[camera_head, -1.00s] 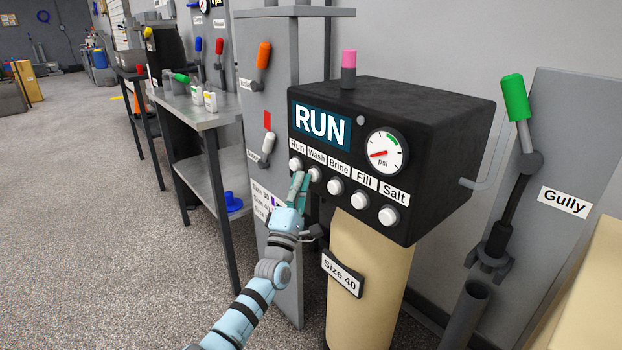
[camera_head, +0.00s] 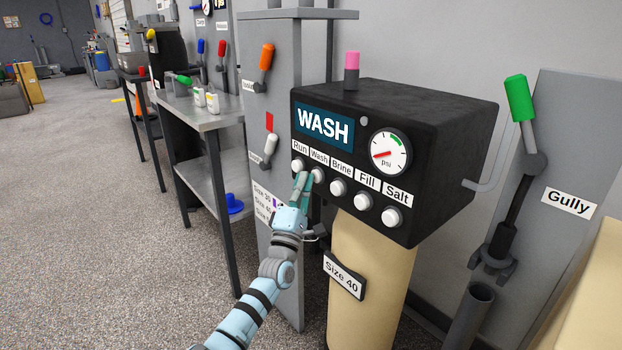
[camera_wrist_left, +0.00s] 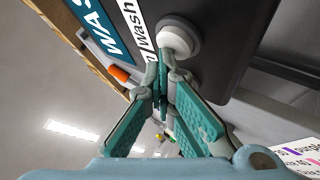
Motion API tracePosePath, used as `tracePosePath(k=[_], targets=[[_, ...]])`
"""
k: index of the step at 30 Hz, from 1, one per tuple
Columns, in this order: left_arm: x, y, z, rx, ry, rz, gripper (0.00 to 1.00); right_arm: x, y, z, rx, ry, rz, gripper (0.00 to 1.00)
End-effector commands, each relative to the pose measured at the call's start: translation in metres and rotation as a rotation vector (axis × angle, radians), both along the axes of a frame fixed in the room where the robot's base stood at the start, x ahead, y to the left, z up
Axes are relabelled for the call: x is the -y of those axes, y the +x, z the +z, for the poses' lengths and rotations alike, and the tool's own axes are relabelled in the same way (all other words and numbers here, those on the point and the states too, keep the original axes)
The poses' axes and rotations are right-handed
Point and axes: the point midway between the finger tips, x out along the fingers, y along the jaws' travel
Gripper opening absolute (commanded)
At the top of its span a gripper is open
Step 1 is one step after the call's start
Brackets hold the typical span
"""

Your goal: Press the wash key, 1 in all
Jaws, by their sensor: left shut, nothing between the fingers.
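The wash key (camera_head: 318,175) is a round white button under the "Wash" label on the front of a black control box (camera_head: 432,150). The box's screen (camera_head: 324,125) reads "WASH". My left gripper (camera_head: 303,178) is shut and empty, its fingertips at the left side of the wash key. In the left wrist view the shut fingertips (camera_wrist_left: 158,72) are just beside the white key (camera_wrist_left: 179,38); I cannot tell whether they touch it. My right gripper is not in view.
The run key (camera_head: 298,164) is close on the left; the brine key (camera_head: 338,187), fill key (camera_head: 363,201) and salt key (camera_head: 391,216) run to the right. A tan "Size 40" tank (camera_head: 372,285) stands below. A grey lever panel (camera_head: 270,90) stands behind my arm.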

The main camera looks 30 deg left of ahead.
Motion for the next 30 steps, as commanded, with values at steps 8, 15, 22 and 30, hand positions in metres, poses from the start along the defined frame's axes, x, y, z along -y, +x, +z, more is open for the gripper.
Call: tracePosePath(k=[8,15,22,30], targets=[[0.000,-0.002,0.002,0.001,0.001,-0.002,0.00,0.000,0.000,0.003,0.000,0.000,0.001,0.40],[-0.006,-0.017,0.002,0.000,0.001,0.003,0.00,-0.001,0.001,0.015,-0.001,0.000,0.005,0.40],[-0.008,-0.022,-0.001,0.000,0.001,0.006,0.00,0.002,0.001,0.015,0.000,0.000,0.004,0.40],[-0.010,-0.028,0.000,-0.002,0.002,0.005,0.00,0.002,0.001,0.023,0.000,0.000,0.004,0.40]])
